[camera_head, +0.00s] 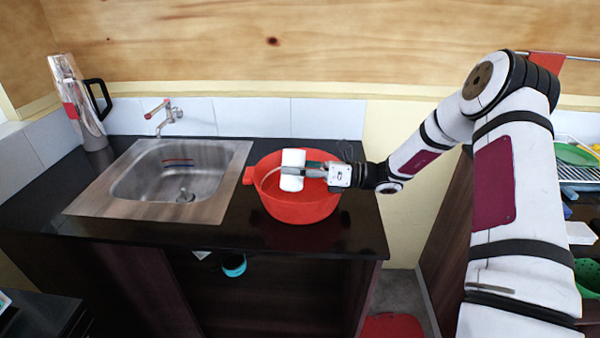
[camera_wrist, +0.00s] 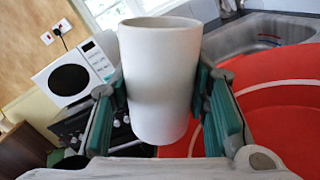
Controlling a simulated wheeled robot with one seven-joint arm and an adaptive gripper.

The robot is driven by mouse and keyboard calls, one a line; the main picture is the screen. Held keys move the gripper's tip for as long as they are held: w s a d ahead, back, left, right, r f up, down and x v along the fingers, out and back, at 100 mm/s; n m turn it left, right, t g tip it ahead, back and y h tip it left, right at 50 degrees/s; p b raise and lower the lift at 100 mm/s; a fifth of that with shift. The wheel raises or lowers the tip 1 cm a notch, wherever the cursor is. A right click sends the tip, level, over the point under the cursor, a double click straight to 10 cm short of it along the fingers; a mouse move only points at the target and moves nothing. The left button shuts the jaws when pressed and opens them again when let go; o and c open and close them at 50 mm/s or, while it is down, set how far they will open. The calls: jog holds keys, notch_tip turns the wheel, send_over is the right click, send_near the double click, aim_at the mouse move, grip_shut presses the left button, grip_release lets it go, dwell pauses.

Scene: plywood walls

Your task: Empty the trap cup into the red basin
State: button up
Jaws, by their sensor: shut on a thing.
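My gripper (camera_head: 314,173) is shut on a plain white cup (camera_head: 292,162), which I take for the trap cup. The gripper holds it from the right, over the red basin (camera_head: 300,211) in the head view. The cup looks close to upright there. In the wrist view, the cup (camera_wrist: 160,80) sits between the two green-padded fingers (camera_wrist: 165,108), its wider end at the top. The basin's floor is partly hidden by cup and gripper.
The basin stands on the dark counter (camera_head: 225,232), right of the steel sink (camera_head: 180,180). A tap (camera_head: 165,115) and a silver flask (camera_head: 80,105) stand behind and left. A light-blue round part (camera_head: 234,266) shows below the counter. A microwave (camera_wrist: 75,75) appears in the wrist view.

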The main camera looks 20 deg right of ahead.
aim_at(296, 161)
jog(key=shift+w+d+r+m+b, duration=0.2)
jog(key=shift+w+m, duration=0.1)
jog(key=shift+m, duration=0.2)
jog(key=shift+w+d+r+m+b, duration=0.1)
jog(key=shift+w+r+m+b, duration=0.15)
jog(key=shift+m, duration=0.25)
jog(key=shift+w+f+m, duration=0.15)
jog(key=shift+f+m, duration=0.25)
jog(key=shift+m, duration=0.6)
dwell(0.6)
jog(key=shift+r+m+t, duration=0.4)
jog(key=shift+m, duration=0.5)
dwell(0.4)
jog(key=shift+f+m, duration=0.35)
jog(key=shift+m, duration=0.65)
dwell(0.3)
jog(key=shift+r+m+t, duration=0.4)
jog(key=shift+r+m, duration=0.05)
jog(key=shift+m, duration=0.55)
dwell(0.5)
jog(key=shift+w+d+f+m+b, duration=0.2)
jog(key=shift+w+m+b, duration=0.05)
jog(key=shift+w+m, duration=0.2)
jog(key=shift+w+d+f+m+b, duration=0.2)
jog(key=shift+w+m, duration=0.1)
jog(key=shift+m, duration=0.15)
jog(key=shift+c, duration=0.2)
